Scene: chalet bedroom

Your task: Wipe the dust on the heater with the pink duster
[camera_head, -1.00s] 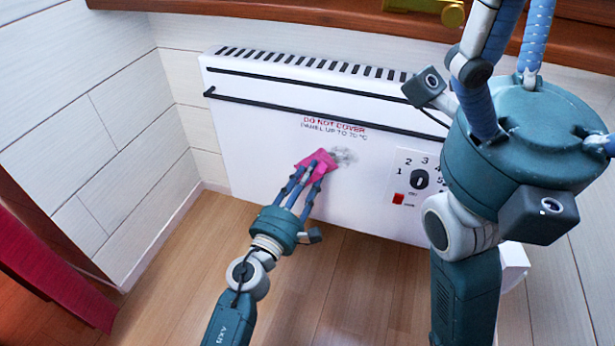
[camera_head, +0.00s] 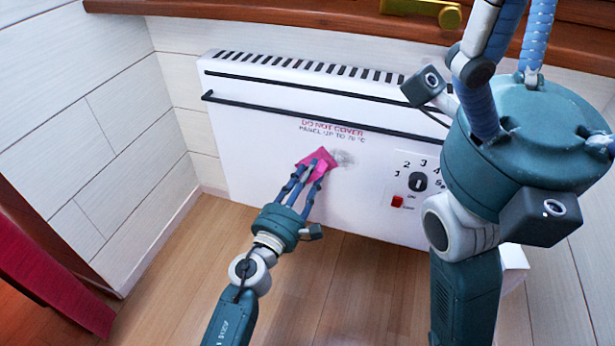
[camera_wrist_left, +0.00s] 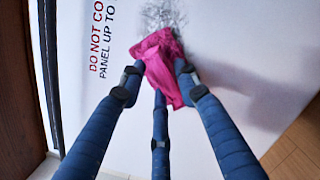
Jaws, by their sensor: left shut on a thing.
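The white heater (camera_head: 262,148) stands against the wall, with a black rail, red and black lettering, and a dial at its right. A grey dust patch (camera_head: 344,157) is on its front panel below the lettering; it also shows in the left wrist view (camera_wrist_left: 165,14). My left gripper (camera_head: 312,176) is shut on the pink duster (camera_head: 317,160), a crumpled cloth held at the panel beside the patch's lower left. In the left wrist view the duster (camera_wrist_left: 162,62) overlaps the patch's near edge. I cannot tell whether it touches the panel. My right gripper's fingers point up out of the picture, fingertips hidden.
The control dial (camera_head: 419,181) and red switch (camera_head: 397,201) sit right of the dust. A wooden ledge (camera_head: 300,20) runs above the heater. A red furnishing (camera_head: 45,285) is at the lower left. Wooden floor (camera_head: 180,270) is clear below.

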